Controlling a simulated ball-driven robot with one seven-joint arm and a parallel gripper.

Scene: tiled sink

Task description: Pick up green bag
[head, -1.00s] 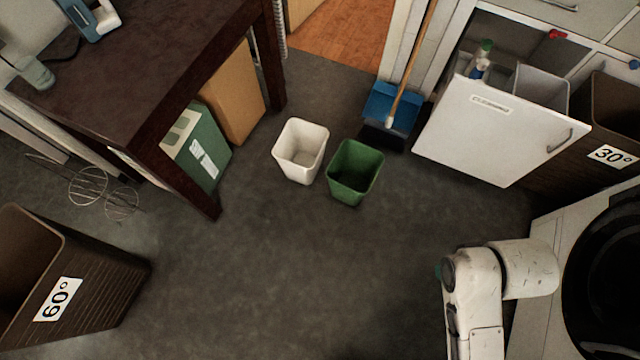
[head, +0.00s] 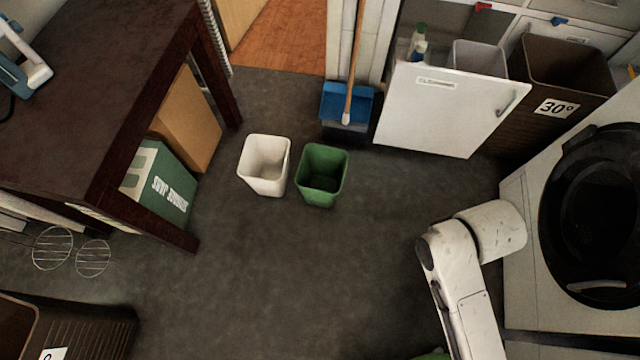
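No green bag can be made out for certain. A small green sliver (head: 434,355) shows at the bottom edge beside my arm, too cut off to identify. A green open bin (head: 322,180) stands upright on the floor near the middle, and its inside looks dark and empty. A green and white box with lettering (head: 165,188) stands under the dark table at left. My white arm comes in at lower right and runs off the bottom edge. My gripper is out of the picture.
A white bin (head: 265,165) stands beside the green bin. An open white cabinet door (head: 440,110) juts out at upper right. A washing machine (head: 518,215) is at right. A dark table (head: 100,100) fills the left. The middle floor is clear.

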